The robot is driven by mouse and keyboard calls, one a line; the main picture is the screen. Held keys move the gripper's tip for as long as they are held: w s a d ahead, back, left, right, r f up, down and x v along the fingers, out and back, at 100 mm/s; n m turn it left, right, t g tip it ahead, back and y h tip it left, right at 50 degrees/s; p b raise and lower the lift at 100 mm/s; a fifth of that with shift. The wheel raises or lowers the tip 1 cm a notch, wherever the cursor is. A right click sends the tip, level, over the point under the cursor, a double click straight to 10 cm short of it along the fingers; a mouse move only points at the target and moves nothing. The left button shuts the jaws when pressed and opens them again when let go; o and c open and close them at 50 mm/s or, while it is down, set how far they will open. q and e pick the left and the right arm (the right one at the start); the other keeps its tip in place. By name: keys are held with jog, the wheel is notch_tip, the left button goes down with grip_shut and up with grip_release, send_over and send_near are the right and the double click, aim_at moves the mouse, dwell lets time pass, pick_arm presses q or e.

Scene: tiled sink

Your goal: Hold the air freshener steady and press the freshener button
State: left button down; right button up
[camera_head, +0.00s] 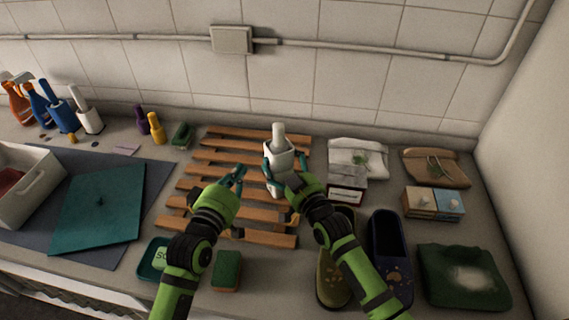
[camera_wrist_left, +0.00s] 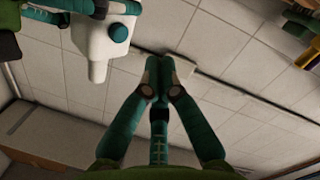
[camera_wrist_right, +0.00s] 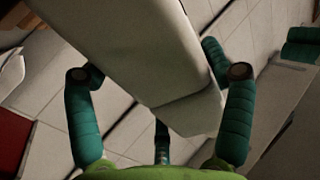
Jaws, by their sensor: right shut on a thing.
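The white air freshener (camera_head: 278,153) is roughly upright above the wooden slatted rack in the head view, with a narrow neck on top. My right gripper (camera_head: 279,179) is shut around its body; the right wrist view shows the white body (camera_wrist_right: 150,45) between the two fingers. My left gripper (camera_head: 238,172) is just left of the freshener, apart from it. In the left wrist view its fingertips (camera_wrist_left: 158,72) are together and empty, with the freshener (camera_wrist_left: 88,45) at upper left.
The slatted rack (camera_head: 205,168) lies under both grippers. A green-and-orange sponge (camera_head: 227,270) and dark teal dish (camera_head: 155,258) lie in front. Shoes (camera_head: 388,255) and small boxes (camera_head: 434,202) stand to the right. Bottles (camera_head: 62,110) and a white bin (camera_head: 38,185) are left.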

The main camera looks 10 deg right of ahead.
pick_arm(q)
jog(key=shift+w+d, duration=0.25)
jog(key=shift+d, duration=0.65)
jog(key=shift+w+d, duration=0.2)
jog(key=shift+d, duration=0.7)
jog(key=shift+d, duration=0.15)
jog(key=shift+w+d, duration=0.15)
jog(key=shift+d, duration=0.15)
jog(key=shift+a, duration=0.45)
jog(key=s+a, duration=0.1)
jog(key=a, duration=0.4)
jog(key=shift+s+a, duration=0.35)
jog(key=shift+a, duration=0.05)
pick_arm(e)
jog(key=o, duration=1.3)
jog(key=shift+o, duration=0.2)
